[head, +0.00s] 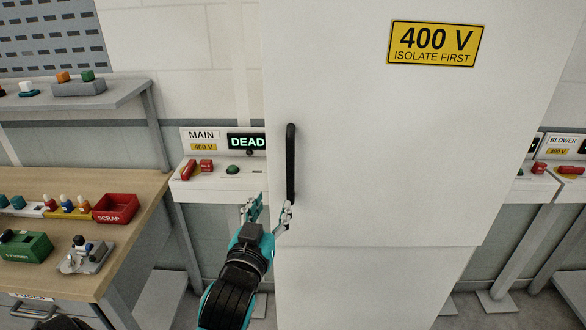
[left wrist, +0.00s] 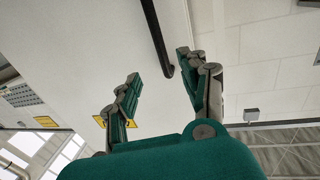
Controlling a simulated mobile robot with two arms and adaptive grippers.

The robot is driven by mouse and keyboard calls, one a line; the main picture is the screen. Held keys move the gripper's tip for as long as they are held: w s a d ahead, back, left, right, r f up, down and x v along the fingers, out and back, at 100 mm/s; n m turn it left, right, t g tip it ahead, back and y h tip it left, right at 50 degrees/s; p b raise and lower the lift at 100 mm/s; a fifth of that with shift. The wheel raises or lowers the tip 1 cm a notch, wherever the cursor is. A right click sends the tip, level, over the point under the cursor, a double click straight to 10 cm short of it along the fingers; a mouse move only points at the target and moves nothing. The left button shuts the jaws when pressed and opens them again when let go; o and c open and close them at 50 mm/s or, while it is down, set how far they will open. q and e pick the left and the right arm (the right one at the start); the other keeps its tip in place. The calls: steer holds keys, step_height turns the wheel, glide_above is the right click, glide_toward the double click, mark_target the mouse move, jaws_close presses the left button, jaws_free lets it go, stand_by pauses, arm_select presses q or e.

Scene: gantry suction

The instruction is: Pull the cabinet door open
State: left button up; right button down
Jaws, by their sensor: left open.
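The cabinet door (head: 390,150) is a tall pale panel and looks closed. Its vertical black bar handle (head: 291,160) is near the left edge. My left gripper (head: 268,211) is open at the handle's lower end, with one finger left of the handle line and the other near its foot. In the left wrist view, the handle (left wrist: 156,36) comes down from the top, and its end lies between the spread fingertips of the gripper (left wrist: 159,68), nearer the right finger. I cannot tell whether they touch. The fingers are not closed on it. My right gripper is not in view.
A MAIN panel (head: 222,175) reading DEAD stands left of the cabinet, and a BLOWER panel (head: 565,170) stands right. A yellow 400 V sign (head: 435,43) is on the door. A wooden bench (head: 125,225) with a red scrap bin (head: 115,208) is at left.

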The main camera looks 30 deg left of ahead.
mark_target(289, 167)
arm_select(q)
steer(key=b+x, duration=0.5)
steer(key=x, duration=1)
steer(key=shift+x, duration=0.85)
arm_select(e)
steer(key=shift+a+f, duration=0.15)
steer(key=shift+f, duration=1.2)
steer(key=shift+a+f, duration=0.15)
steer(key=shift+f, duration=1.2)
arm_select(q)
steer(key=shift+f, duration=0.1)
jaws_close()
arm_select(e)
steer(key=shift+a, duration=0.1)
